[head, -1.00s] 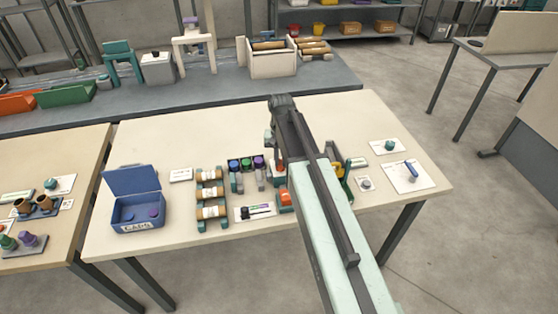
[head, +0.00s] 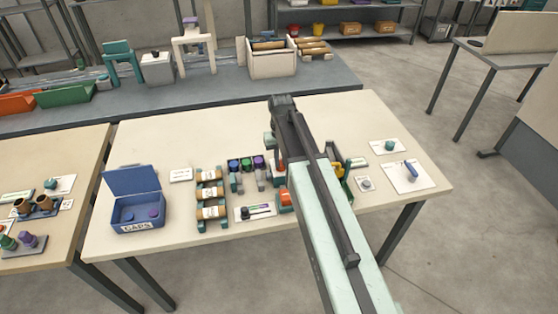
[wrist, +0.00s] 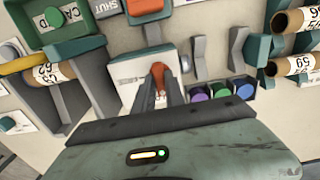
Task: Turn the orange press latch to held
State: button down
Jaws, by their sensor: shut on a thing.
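The orange press latch (wrist: 158,72) shows in the wrist view as a small orange lever standing over a white plate (wrist: 135,68) with dark print. My gripper (wrist: 160,86) is shut on the lever, with one dark finger on each side. The fingers hide its lower part, and the print on the plate is too small to read. In the head view my arm covers much of this area, and only a small orange patch of the latch (head: 281,164) shows beside it.
Close by are a second orange block (head: 285,200), three coloured caps (head: 246,163) in holders and a rack of labelled rolls (head: 210,191). A blue caps box (head: 136,205) stands at the left. A yellow and green fixture (head: 340,172) is right of my arm.

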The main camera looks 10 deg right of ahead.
aim_at(281, 162)
jog(key=shift+w, duration=0.1)
jog(key=c, duration=1.4)
grip_release()
notch_tip(281, 162, up, 8)
jog(key=p, duration=0.8)
jog(key=shift+f, duration=0.1)
jog(key=shift+f, duration=0.1)
jog(key=s+f+b, duration=0.3)
jog(key=s, duration=1.2)
jog(key=shift+a, duration=0.3)
